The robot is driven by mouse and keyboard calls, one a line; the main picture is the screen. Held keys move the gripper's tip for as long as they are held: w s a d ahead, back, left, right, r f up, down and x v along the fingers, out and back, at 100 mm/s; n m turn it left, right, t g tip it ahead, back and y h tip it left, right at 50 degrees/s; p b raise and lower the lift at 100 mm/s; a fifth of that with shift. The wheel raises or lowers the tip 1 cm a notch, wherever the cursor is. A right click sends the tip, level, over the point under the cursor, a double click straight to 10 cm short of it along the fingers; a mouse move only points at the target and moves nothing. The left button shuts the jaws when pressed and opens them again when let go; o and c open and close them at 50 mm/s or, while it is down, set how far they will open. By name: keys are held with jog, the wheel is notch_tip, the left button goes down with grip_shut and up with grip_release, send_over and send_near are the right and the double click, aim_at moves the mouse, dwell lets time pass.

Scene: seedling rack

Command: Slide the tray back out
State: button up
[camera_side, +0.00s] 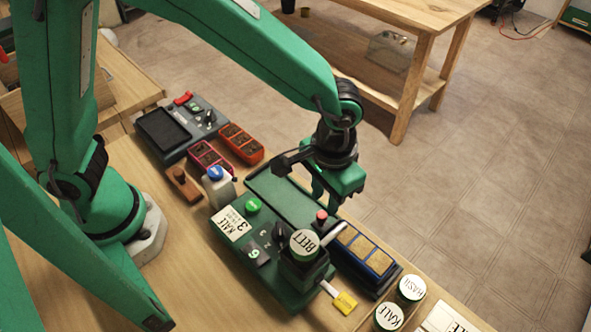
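A dark blue tray (381,263) with several brown soil cells lies along the right side of a green machine (262,262). A long green bed (268,186) runs along the machine's far side, up-left of the blue tray. The machine carries a "KALE 3" label (232,222), a green button (253,205) and a "BELT" cap (304,243).
An orange tray (241,144) and a pink tray (207,157) lie behind, near a dark grey device (181,127). A white bottle with a blue cap (217,183) stands left of the bed. Lidded jars (411,288) stand front right. A yellow tag (345,302) sticks out in front.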

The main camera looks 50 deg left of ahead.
aim_at(323, 215)
jog(key=shift+a+f, duration=0.15)
jog(key=shift+f, duration=2.35)
grip_shut()
